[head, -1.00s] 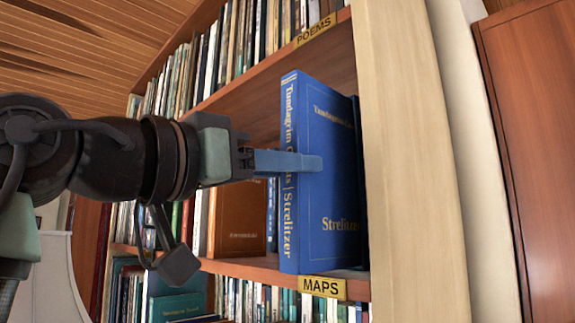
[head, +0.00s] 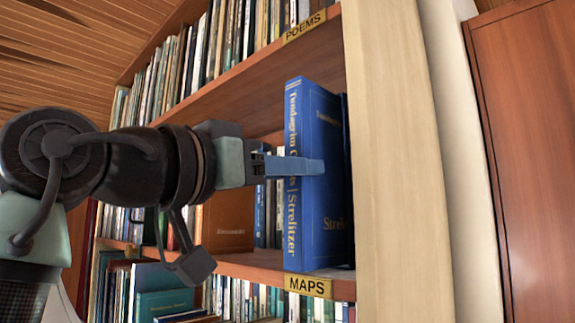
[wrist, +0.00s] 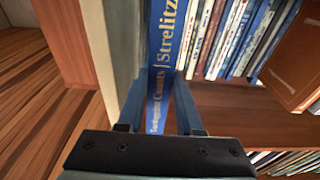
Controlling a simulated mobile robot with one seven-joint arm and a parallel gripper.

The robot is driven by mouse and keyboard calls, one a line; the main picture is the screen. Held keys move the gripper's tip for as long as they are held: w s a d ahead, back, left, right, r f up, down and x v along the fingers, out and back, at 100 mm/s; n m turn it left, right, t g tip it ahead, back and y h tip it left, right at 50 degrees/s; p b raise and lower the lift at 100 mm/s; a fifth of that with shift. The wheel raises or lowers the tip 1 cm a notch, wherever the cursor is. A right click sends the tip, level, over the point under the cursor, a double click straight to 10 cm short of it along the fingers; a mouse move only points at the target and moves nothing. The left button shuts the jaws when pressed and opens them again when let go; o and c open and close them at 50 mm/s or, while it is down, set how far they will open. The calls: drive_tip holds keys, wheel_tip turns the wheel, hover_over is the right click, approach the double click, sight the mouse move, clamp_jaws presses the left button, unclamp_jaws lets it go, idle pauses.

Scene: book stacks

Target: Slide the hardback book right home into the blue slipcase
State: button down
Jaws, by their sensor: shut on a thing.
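The hardback book (head: 318,225) is blue with gold lettering. It stands upright on the MAPS shelf, spine outward. A narrow dark blue edge, seemingly the slipcase (head: 348,140), shows behind and right of its cover and cuts off the cover lettering; the rest of the slipcase is hidden. My gripper (head: 316,166) is shut on the book around its spine, one finger along the front cover. In the wrist view the fingers flank the spine (wrist: 160,60), and the spine lies between them.
The pale shelf upright (head: 395,150) stands close to the right of the book. A brown book (head: 228,225) and several thin books stand to the left. The MAPS label (head: 307,285) is on the shelf edge below; the POEMS shelf (head: 245,90) is above.

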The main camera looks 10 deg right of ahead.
drive_tip(key=shift+d+r, duration=0.15)
drive_tip(key=shift+d, duration=0.05)
drive_tip(key=shift+c, duration=2.4)
unclamp_jaws()
drive_tip(key=r+v, duration=0.1)
drive_tip(key=v, duration=0.6)
drive_tip(key=shift+a+b, duration=0.3)
drive_tip(key=shift+s+f, duration=0.1)
clamp_jaws()
